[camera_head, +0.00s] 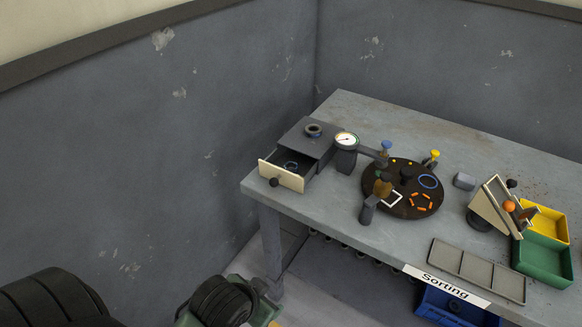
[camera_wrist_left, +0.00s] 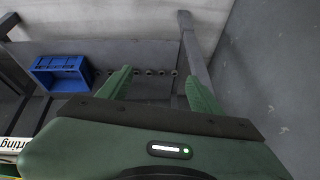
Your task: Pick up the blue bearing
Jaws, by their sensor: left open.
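In the head view my left arm is low at the bottom, below and in front of the table, well away from the drawer. The bearing does not show in the left wrist view. My right gripper is not in view.
A dark ring (camera_head: 313,130) sits on the cabinet top. A gauge (camera_head: 346,140) and a round dark turntable (camera_head: 409,207) with marked shapes stand to the right. Farther right are a grey tray (camera_head: 478,270), yellow and green bins. A blue crate (camera_wrist_left: 62,72) is below the table.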

